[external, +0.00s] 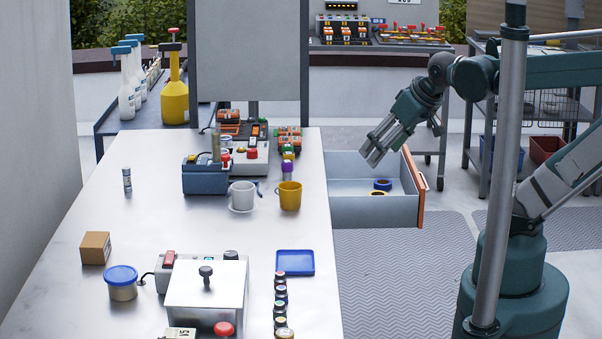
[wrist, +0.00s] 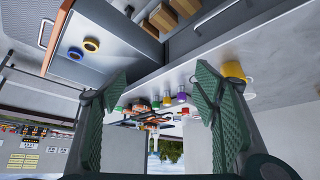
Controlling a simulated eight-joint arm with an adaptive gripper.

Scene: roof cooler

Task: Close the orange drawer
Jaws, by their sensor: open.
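The drawer (external: 375,211) stands pulled out from the right side of the white table, with grey walls and an orange front (external: 413,180). A blue tape roll (external: 382,184) and a yellow one lie inside it. My gripper (external: 375,152) is open and empty, above the drawer and apart from it, tilted down to the left. In the wrist view, turned over, my fingers (wrist: 160,95) are spread wide. There the orange front (wrist: 58,35) of the drawer is at upper left, with a handle beside it.
The table (external: 150,215) holds a yellow mug (external: 289,196), a white cup (external: 242,195), a blue tray (external: 294,262) and several small jars. A vertical metal pole (external: 508,170) stands before my arm. Open floor (external: 400,290) lies in front of the drawer.

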